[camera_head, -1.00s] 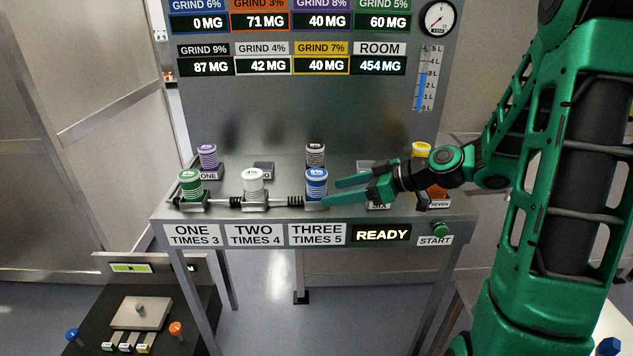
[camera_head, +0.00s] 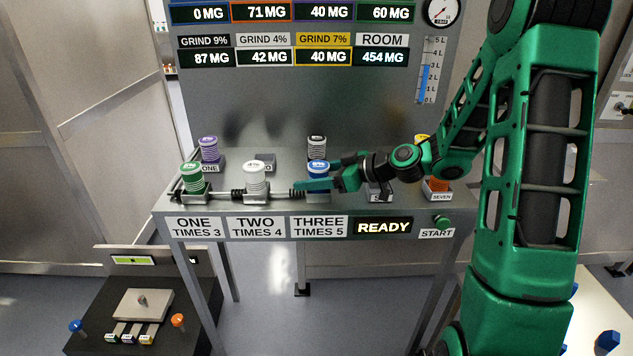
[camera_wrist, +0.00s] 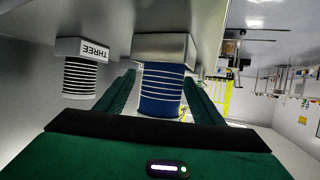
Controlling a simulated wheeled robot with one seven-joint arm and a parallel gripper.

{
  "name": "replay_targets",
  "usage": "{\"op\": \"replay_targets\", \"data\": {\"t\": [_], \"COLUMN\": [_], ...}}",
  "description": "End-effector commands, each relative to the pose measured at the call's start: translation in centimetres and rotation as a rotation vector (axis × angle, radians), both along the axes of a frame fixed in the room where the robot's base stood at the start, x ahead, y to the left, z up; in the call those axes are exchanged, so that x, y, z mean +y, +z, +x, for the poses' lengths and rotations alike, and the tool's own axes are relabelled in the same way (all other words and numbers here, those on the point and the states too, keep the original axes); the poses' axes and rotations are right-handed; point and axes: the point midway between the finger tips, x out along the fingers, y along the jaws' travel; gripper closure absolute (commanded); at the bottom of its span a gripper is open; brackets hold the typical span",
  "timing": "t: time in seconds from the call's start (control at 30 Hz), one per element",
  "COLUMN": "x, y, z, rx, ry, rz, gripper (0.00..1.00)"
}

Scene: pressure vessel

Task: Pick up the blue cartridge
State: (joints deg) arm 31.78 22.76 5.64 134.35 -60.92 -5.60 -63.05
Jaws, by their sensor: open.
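The blue cartridge (camera_head: 318,167) has a white-marked cap and stands upright in the front-row holder above the label THREE TIMES 5. In the wrist view the blue ribbed cartridge (camera_wrist: 162,90) sits between the two green fingers of my gripper (camera_wrist: 160,98), upside down in that picture. In the head view my gripper (camera_head: 318,180) reaches in from the right, with a finger across the front of the cartridge's lower part. The jaws are open, one finger on each side. Whether a finger touches the cartridge cannot be told.
A white cartridge (camera_head: 256,178) and a green cartridge (camera_head: 192,177) stand left in the front row. A black-and-white cartridge (camera_head: 317,148) stands close behind the blue one, a purple one (camera_head: 209,149) back left. An orange cartridge (camera_head: 438,184) is right. The grey panel rises behind.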

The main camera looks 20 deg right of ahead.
Motion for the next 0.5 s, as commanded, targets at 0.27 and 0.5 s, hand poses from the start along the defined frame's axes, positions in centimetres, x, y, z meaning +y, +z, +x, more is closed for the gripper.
{"op": "replay_targets", "data": {"t": [0.27,0.5], "x": [1.46,1.41], "y": [-0.8,-0.79], "z": [1.32,1.29], "rx": [0.0,0.0], "ry": [0.0,0.0], "rz": [0.0,0.0], "gripper": [0.38,0.67]}}
